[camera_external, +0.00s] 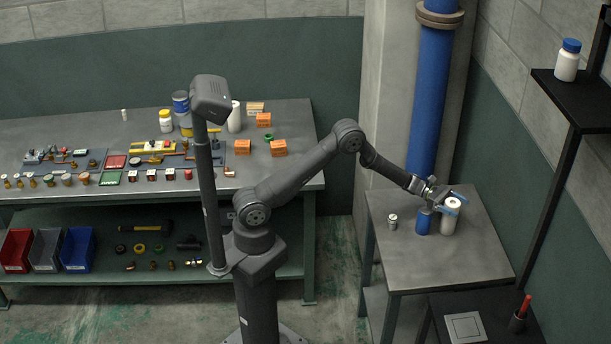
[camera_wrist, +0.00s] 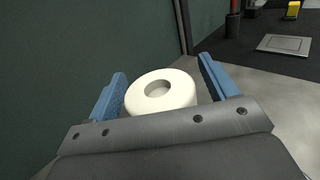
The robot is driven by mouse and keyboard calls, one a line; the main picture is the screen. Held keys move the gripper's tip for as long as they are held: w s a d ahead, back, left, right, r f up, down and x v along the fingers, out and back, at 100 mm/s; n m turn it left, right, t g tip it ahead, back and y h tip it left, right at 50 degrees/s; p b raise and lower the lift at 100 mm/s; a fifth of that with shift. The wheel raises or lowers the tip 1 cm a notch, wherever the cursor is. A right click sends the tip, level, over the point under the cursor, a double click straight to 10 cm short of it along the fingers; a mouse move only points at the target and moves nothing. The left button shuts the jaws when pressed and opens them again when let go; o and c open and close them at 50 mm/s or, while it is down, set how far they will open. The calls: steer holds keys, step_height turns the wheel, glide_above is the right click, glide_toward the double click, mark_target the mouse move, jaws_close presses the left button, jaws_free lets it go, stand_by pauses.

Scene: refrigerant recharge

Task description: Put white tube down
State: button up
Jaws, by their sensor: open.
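The white tube (camera_external: 449,221) stands upright on the small grey side table (camera_external: 400,268) at the right of the external view. In the wrist view its round white top (camera_wrist: 161,90) with a central recess sits between the blue fingers. My gripper (camera_external: 450,203) is around the top of the tube with its jaws open. In the wrist view my gripper (camera_wrist: 163,80) shows a gap on each side of the tube. The tube's lower part is hidden in the wrist view.
A blue cylinder (camera_external: 423,222) stands just left of the tube, and a small silver can (camera_external: 392,221) farther left. The table's front is clear. A black stand (camera_external: 475,325) with a light plate is nearby. A workbench (camera_external: 290,150) is at left.

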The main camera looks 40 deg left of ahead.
steer(key=shift+a+r, duration=0.1)
steer(key=shift+r, duration=0.05)
steer(key=a, duration=1.1)
steer(key=shift+a, duration=0.4)
steer(key=d, duration=1.2)
steer(key=shift+s, duration=0.1)
step_height(320, 180, up, 2)
steer(key=shift+r, duration=0.7)
